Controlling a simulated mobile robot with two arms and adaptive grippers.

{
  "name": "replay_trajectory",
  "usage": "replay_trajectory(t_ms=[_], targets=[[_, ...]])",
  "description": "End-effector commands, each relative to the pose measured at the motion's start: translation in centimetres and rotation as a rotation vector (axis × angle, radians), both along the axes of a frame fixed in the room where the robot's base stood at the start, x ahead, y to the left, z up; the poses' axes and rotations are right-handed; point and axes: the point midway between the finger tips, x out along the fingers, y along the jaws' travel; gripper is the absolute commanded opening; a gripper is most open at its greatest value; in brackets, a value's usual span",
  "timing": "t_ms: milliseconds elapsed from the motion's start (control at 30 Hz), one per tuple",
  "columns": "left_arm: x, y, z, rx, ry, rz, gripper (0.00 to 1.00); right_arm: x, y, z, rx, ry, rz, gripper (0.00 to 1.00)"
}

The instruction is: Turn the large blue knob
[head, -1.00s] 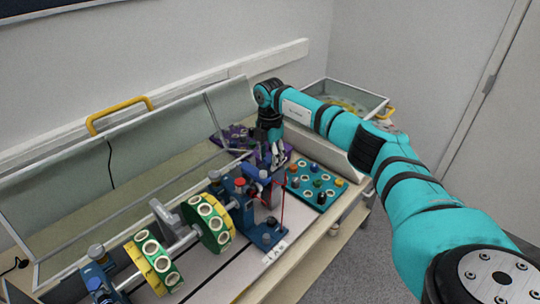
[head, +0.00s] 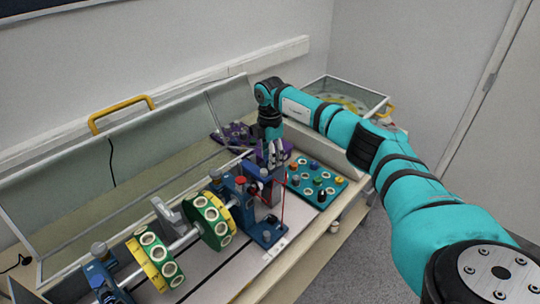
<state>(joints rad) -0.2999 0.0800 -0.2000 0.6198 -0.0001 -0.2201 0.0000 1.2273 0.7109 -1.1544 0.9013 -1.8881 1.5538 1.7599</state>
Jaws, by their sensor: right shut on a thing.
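My right gripper (head: 271,156) reaches down at the right end of the shaft rig, with its arm coming in from the right. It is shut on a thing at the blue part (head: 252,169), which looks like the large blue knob. The fingers and the small size hide most of the grip, and I cannot tell how far the knob is turned. My left gripper is not in view.
The shaft (head: 186,240) carries a green disc (head: 212,228) and a yellow-green disc (head: 150,262). A teal board (head: 325,197) with several coloured caps lies right of the gripper. A raised clear cover with a yellow handle (head: 121,112) stands behind.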

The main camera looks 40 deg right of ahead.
Motion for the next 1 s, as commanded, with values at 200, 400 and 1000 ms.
replay_trajectory(t_ms=[200,400,1000], targets=[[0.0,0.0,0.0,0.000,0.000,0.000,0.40,0.1,0.0,0.1,0.000,-0.003,0.001,0.53],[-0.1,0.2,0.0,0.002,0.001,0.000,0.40,0.0,0.0,0.3,0.000,-0.002,0.001,0.53],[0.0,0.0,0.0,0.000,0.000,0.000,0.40,0.1,0.0,10.6,0.001,-0.005,0.001,0.53]])
